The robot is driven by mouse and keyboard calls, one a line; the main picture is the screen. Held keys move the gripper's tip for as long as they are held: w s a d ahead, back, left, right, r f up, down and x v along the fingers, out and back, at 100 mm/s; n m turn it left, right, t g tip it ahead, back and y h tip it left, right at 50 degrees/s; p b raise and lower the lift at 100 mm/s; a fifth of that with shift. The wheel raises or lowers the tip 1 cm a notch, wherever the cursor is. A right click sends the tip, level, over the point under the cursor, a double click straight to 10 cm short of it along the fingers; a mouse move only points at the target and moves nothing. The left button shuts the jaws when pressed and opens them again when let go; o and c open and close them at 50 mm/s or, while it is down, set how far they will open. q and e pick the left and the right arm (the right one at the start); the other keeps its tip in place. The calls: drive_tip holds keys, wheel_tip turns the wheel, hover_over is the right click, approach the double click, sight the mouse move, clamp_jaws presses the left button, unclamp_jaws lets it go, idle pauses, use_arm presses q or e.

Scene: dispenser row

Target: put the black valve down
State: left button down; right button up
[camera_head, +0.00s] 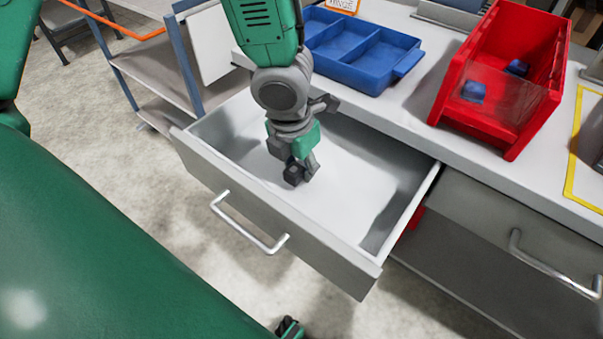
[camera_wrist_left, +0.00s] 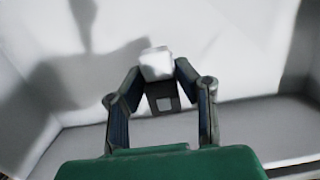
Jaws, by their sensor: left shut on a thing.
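My left gripper (camera_head: 300,168) reaches down into an open drawer (camera_head: 275,217) and is shut on the black valve (camera_head: 292,174), a small dark piece at its fingertips. In the left wrist view the valve (camera_wrist_left: 163,98) shows between the two fingers of the left gripper (camera_wrist_left: 160,82), dark with a pale square on its face. A pale block-like part shows at its far end; I cannot tell whether it belongs to the valve. The valve is inside the drawer walls, low over the white floor. I cannot tell whether it touches the floor.
The drawer floor around the gripper is bare. Behind it on the counter stand a blue divided tray (camera_head: 362,50) and a red bin (camera_head: 505,75) with blue pieces inside. A closed drawer (camera_head: 500,225) is at the right. A grey shelf cart (camera_head: 150,75) stands at the left.

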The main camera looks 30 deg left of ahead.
sight(299, 178)
use_arm(q)
wheel_tip(299, 178, down, 3)
drive_tip(key=shift+s+r+b, duration=0.1)
drive_tip(key=shift+b, duration=0.55)
drive_tip(key=shift+f, duration=0.35)
drive_tip(key=shift+a+r, duration=0.1)
drive_tip(key=c, duration=1.2)
unclamp_jaws()
